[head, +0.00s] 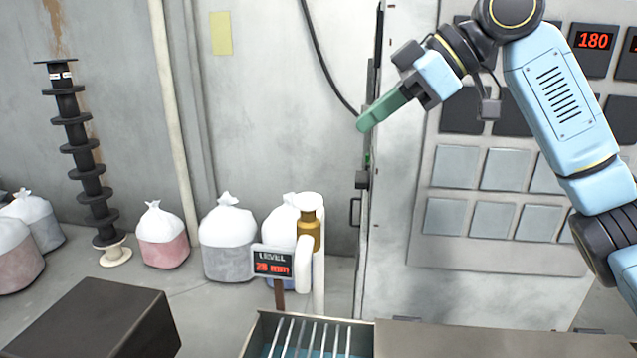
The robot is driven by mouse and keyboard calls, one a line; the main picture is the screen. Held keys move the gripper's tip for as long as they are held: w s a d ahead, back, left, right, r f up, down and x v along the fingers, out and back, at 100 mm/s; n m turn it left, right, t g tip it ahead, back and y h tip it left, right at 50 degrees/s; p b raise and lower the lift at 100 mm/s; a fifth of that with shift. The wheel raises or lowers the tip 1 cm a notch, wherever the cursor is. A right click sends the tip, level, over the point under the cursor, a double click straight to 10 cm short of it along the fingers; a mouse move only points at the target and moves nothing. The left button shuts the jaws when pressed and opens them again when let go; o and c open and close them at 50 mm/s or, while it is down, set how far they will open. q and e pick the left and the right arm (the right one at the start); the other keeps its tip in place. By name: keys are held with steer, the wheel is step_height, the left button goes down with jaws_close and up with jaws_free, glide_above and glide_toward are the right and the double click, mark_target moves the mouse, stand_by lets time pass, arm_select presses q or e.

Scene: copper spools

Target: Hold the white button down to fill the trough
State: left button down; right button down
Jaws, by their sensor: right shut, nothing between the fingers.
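My right gripper (364,124) has green fingers and is shut and empty. It points down and left beside the edge of the tall grey cabinet (400,200). I cannot make out a white button; it may be hidden on the cabinet's narrow side. The metal trough (262,326) is at the bottom centre, with bars across it and bluish liquid below them. A level display (272,262) above it shows red digits, about 26 mm. A white pipe with a brass fitting (309,230) stands beside the display. My left gripper is not in view.
Several tied bags stand along the wall, one pinkish (163,238). A leaning stack of dark spools (85,150) stands at the left. A dark box (95,320) is at the front left. The cabinet panel has square tiles (455,167) and a red 180 readout (593,41).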

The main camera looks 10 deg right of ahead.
steer(key=shift+f, duration=0.1)
glide_above(316, 200)
steer(key=f, duration=0.7)
steer(key=shift+s+d+p, duration=0.15)
steer(key=shift+d+p, duration=0.05)
steer(key=shift+p, duration=0.2)
step_height(316, 200, down, 2)
steer(key=shift+d+f, duration=0.1)
steer(key=shift+f, duration=0.75)
steer(key=shift+f+p, duration=0.55)
steer(key=shift+f, duration=0.6)
stand_by(1.5)
